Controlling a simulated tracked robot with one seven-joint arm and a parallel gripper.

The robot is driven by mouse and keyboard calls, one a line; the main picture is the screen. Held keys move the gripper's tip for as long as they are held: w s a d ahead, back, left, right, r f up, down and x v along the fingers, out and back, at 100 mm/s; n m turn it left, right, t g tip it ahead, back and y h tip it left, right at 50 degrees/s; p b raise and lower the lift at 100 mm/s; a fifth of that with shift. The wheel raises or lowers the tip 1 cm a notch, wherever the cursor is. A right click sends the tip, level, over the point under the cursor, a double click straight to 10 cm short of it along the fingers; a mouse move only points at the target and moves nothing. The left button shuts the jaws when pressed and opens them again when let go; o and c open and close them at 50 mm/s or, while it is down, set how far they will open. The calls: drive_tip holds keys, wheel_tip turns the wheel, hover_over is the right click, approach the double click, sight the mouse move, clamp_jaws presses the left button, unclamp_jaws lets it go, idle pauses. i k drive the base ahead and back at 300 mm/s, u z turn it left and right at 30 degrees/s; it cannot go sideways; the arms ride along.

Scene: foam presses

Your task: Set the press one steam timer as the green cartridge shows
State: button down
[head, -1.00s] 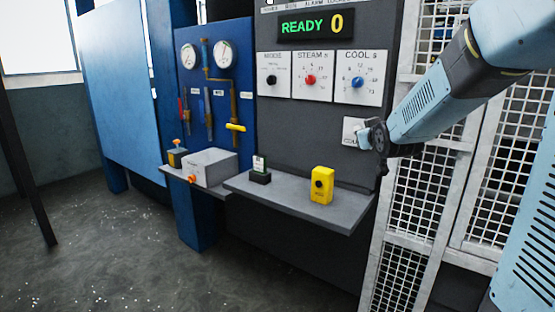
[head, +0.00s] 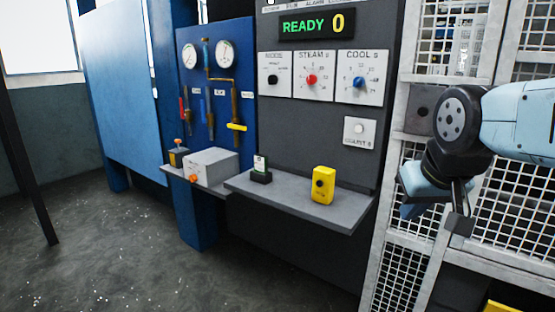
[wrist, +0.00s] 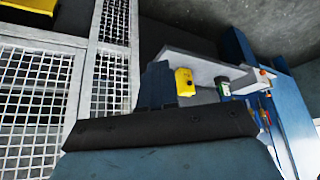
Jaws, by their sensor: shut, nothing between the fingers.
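The steam timer is a red knob (head: 312,79) on a white dial plate marked STEAM S, on the dark press panel between the mode and cool dials. Its exact setting is too small to read. A small cartridge (head: 260,163) with a white and green face stands in a black holder on the grey shelf. It also shows green in the wrist view (wrist: 223,89), but its marking is not legible. My gripper (head: 460,218) is shut and empty, out to the right in front of the mesh fence, well away from the knob.
The display (head: 316,23) reads READY 0. A black mode knob (head: 272,79), a blue cool knob (head: 358,83) and a round button (head: 359,129) share the panel. A yellow box (head: 323,185) stands on the shelf (head: 290,198). Mesh fencing (head: 405,270) is close by my arm.

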sight(311, 79)
drive_tip(key=k, duration=1.15)
drive_tip(key=u, duration=0.6)
drive_tip(key=i, duration=2.15)
drive_tip(key=z, duration=0.3)
